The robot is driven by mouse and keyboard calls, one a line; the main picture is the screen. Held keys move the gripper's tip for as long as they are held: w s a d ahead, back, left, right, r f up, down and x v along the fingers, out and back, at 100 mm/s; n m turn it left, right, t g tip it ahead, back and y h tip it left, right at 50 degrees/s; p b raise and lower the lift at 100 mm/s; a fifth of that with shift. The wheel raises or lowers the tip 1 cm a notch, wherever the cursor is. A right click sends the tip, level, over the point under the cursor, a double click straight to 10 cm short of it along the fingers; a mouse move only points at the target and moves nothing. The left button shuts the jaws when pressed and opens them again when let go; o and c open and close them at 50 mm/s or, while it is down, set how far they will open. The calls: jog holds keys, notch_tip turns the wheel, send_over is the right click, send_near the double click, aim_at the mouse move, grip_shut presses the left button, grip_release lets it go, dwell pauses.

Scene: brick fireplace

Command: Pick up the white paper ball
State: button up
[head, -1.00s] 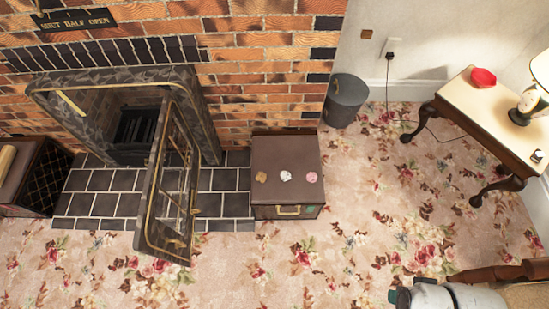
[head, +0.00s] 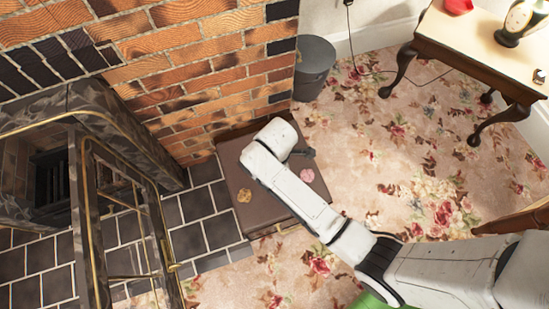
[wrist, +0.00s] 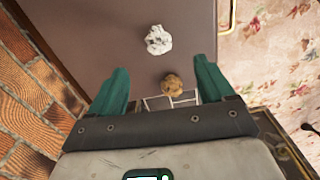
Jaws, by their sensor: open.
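The white paper ball (wrist: 158,40) is crumpled and lies on the brown box lid (wrist: 100,30), ahead of my fingertips in the wrist view. My gripper (wrist: 160,70) is open with its green fingers spread over the lid, and nothing is held. A tan crumpled ball (wrist: 172,85) shows between the fingers, nearer the palm than the white one. In the head view the white ball is hidden behind my arm. The tan ball (head: 244,195) and a pink ball (head: 307,175) lie on either side of my arm there.
The brown box (head: 232,160) stands against the brick wall (head: 200,80). An open fireplace door (head: 125,220) stands at the left. A grey bin (head: 313,70) is behind the box, and a side table (head: 470,45) is at upper right. Flowered carpet to the right is open.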

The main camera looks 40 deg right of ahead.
jog(key=shift+n, duration=0.3)
jog(key=f, duration=0.2)
jog(key=f+b, duration=0.1)
jog(key=f, duration=0.1)
jog(key=w+f+b, duration=0.1)
jog(key=shift+f, duration=0.4)
jog(key=shift+s+a+f+b, duration=0.15)
jog(key=shift+f+b, duration=0.6)
jog(key=shift+f, duration=0.75)
jog(key=shift+s+d+f+b, duration=0.1)
jog(key=shift+f+b, duration=0.65)
jog(key=shift+f, duration=0.7)
jog(key=c, duration=1.1)
